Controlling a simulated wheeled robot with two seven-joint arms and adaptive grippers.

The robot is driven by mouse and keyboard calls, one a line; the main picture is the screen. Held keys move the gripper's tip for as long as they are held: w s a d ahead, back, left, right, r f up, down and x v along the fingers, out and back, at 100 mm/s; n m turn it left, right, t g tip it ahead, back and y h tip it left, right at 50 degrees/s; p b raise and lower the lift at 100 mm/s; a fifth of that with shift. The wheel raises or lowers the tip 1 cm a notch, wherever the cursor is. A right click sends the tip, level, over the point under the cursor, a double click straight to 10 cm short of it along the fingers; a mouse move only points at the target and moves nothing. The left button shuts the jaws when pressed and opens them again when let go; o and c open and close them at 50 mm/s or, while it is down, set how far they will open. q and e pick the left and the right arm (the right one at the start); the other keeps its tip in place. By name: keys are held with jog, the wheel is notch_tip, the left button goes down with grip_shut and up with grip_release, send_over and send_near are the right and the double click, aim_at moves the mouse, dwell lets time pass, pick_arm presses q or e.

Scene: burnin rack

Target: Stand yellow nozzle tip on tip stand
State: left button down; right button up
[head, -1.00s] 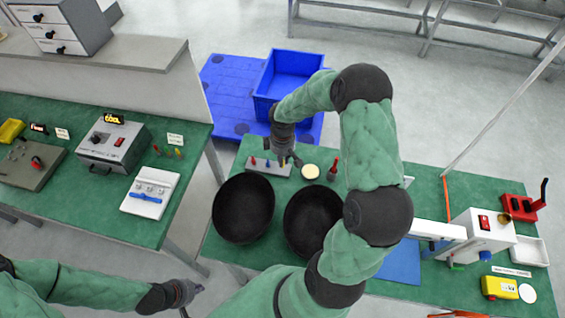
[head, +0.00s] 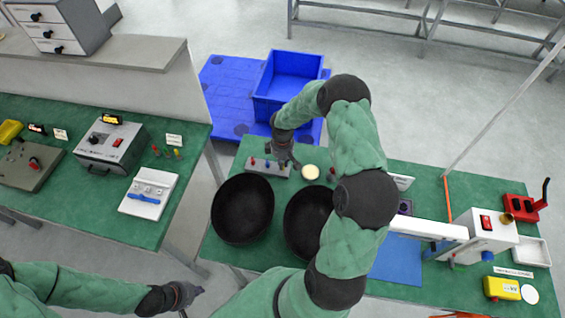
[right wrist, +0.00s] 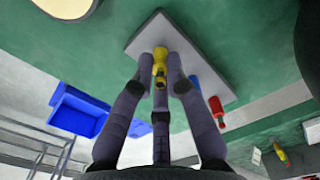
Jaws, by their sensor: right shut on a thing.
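My right gripper (head: 285,162) is over the right part of the grey tip stand (head: 279,173) on the right bench. In the right wrist view its fingers (right wrist: 161,66) are closed around the yellow nozzle tip (right wrist: 160,58), which is in front of the stand plate (right wrist: 147,38). I cannot tell whether the tip touches the stand. In the head view the yellow tip is hidden by the gripper. A red tip (head: 253,161) and a blue tip (head: 267,163) stand on the stand's left part. My left gripper (head: 194,293) hangs low at the bottom; its finger opening is unclear.
Two black bowls (head: 243,208) (head: 305,215) stand just in front of the stand. A round cream disc (head: 310,172) lies to its right. A blue bin (head: 290,78) is behind the bench. My right arm covers the bench's middle.

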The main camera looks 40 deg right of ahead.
jog(key=shift+f, duration=0.1)
jog(key=o, duration=0.8)
jog(key=shift+c, duration=0.2)
jog(key=shift+r, duration=0.2)
notch_tip(320, 180, up, 12)
jog(key=p, duration=0.1)
